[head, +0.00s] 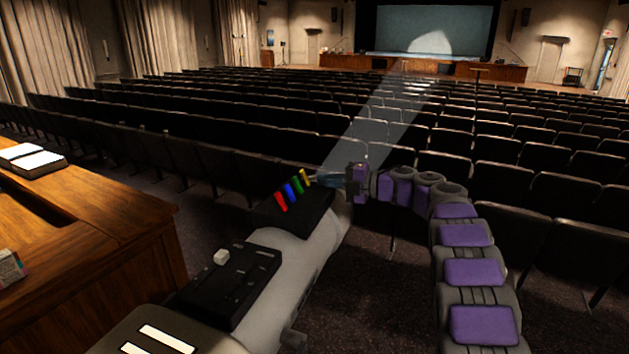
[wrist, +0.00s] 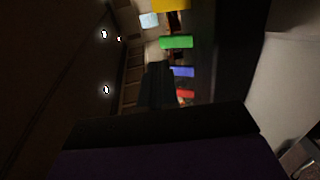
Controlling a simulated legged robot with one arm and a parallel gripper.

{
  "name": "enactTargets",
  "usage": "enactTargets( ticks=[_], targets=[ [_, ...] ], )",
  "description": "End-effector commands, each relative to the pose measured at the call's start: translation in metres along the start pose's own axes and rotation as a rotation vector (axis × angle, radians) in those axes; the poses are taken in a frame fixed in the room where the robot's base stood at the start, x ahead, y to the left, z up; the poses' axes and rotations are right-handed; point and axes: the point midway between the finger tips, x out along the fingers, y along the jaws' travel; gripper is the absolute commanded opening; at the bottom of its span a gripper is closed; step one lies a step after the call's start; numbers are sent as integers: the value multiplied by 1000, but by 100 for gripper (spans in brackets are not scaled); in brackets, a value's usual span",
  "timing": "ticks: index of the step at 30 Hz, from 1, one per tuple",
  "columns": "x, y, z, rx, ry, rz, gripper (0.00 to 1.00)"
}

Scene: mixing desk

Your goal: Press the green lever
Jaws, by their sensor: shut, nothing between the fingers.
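The green lever (head: 298,187) stands in a row of coloured levers on a black box. It also shows in the wrist view (wrist: 176,42), between the yellow and blue levers. In the head view it leans the same way as its neighbours. My gripper (head: 321,181) is shut and empty, just right of the yellow lever (head: 306,178). The green lever lies a little further left, past the yellow one. I cannot tell whether the gripper touches the yellow lever. In the wrist view the fingertips are dark and hard to make out.
The blue lever (head: 291,193) and red lever (head: 281,201) continue the row to the left. A black panel with a pale knob (head: 221,257) sits nearer on my body. A wooden desk (head: 95,225) is at the left. Rows of seats (head: 260,145) fill the hall beyond.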

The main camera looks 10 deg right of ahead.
Motion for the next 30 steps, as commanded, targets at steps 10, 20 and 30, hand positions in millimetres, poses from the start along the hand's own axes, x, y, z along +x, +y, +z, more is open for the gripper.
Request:
enactTargets(
  ticks=[10,20,30],
  targets=[
    [-79,0,3,0,-6,1,0],
    [-122,0,2,1,-4,-1,0],
    [-126,0,2,1,-2,-1,0]
  ],
)
